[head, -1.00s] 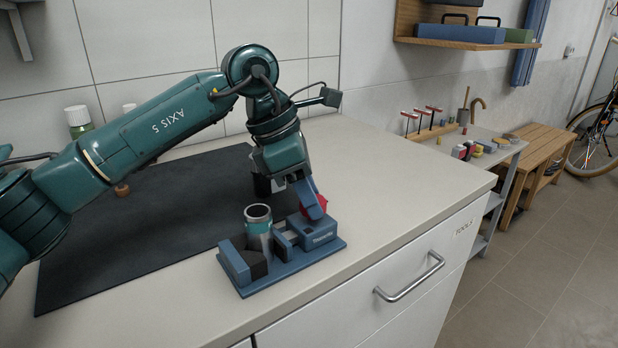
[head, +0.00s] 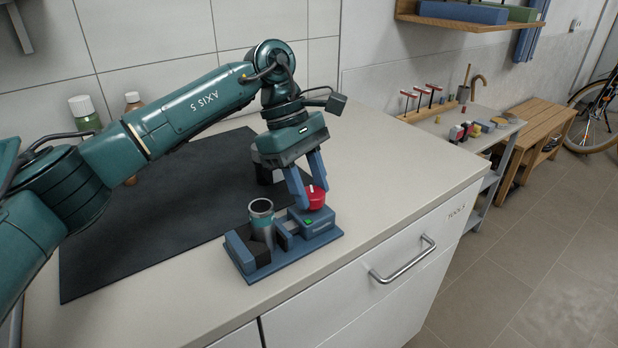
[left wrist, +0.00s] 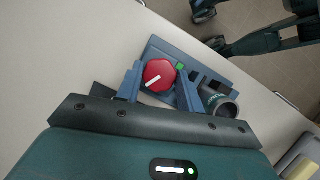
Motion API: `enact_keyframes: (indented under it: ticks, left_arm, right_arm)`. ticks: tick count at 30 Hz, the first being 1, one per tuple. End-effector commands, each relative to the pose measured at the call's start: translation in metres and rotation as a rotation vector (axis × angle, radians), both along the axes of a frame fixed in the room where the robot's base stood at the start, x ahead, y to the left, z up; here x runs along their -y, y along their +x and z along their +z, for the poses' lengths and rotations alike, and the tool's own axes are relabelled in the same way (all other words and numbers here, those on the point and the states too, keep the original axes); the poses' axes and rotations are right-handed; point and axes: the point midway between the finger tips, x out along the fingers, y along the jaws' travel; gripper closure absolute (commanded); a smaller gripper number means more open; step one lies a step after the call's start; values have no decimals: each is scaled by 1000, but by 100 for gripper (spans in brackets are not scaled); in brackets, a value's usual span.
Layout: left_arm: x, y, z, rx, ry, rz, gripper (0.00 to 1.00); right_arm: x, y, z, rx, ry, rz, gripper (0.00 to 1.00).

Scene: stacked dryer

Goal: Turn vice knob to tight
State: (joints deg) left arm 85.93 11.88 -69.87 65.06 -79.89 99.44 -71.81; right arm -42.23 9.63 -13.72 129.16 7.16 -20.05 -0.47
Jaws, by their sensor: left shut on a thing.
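The blue vice (head: 318,240) stands near the front edge of the counter. Its red knob (head: 316,200) is on top, with a white line; it also shows in the left wrist view (left wrist: 158,73). A green patch (left wrist: 180,67) lies beside the knob, and the white line points away from it. My left gripper (head: 312,196) reaches down from above and is shut on the knob, one blue finger on each side. A metal cylinder with a teal band (head: 261,222) stands upright between the vice jaws. My right gripper is not in view.
A dark mat (head: 150,230) lies behind and left of the vice. A green bottle (head: 86,115) and a brown bottle (head: 132,103) stand behind my left arm. The counter right of the vice is clear. A drawer handle (head: 403,262) is below the edge.

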Motion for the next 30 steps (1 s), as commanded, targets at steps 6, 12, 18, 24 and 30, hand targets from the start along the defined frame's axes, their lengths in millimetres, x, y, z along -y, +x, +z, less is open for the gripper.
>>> enact_keyframes:
  ticks: [6, 12, 18, 24, 30]
  left_arm:
    - [0, 0, 1, 2, -2, -38, 85]
    - [0, 0, 1, 2, -2, -43, 85]
    - [0, 0, 1, 3, -1, -43, 85]
    - [0, 0, 1, 2, 0, -43, 47]
    - [0, 0, 0, 1, 0, -42, 41]
  right_arm:
    - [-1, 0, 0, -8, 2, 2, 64]
    - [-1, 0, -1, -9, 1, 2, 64]
    - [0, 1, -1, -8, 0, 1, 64]
    - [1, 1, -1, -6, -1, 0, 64]
    - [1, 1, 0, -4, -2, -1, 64]
